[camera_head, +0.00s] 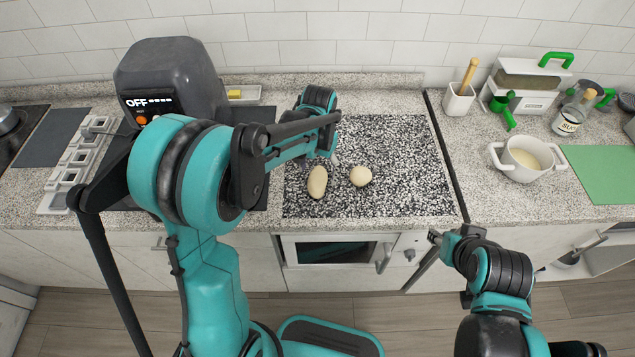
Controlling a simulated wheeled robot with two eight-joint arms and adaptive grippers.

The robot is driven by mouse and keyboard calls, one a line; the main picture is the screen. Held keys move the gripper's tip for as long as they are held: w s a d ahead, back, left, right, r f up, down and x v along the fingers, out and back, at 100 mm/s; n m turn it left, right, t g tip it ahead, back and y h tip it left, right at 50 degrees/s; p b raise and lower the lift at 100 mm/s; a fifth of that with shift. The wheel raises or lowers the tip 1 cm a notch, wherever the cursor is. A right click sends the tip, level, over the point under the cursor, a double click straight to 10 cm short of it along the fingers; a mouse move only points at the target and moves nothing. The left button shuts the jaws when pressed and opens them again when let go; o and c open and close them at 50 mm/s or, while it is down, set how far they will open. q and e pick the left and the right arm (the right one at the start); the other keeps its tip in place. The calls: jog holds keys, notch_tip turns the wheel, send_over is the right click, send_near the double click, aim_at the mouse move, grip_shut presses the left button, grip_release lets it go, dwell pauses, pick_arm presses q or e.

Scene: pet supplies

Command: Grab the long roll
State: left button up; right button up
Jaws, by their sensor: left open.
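The long roll (317,181), pale tan and oval, lies on the black-and-white speckled board (405,195). A rounder roll (360,176) lies just to its right, apart from it. My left gripper (334,158) is open above the board, just behind the two rolls as seen from the head. It holds nothing that I can see, and my arm partly hides its fingers. My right gripper (436,238) is low at the right, in front of the counter edge and away from the rolls; its jaw state is unclear.
To the right stand a white pot (527,158), a utensil holder (459,100), a clear container with a green handle (527,80), a jar (570,122) and a green mat (603,172). A white rack (72,165) is at left. The board's right half is clear.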

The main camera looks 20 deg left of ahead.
aim_at(317, 177)
pick_arm(q)
jog(key=f+b, duration=0.1)
jog(key=f, duration=0.3)
jog(key=shift+a+f, duration=0.2)
jog(key=shift+r, duration=0.1)
jog(key=c, duration=1.2)
jog(key=shift+c, duration=0.2)
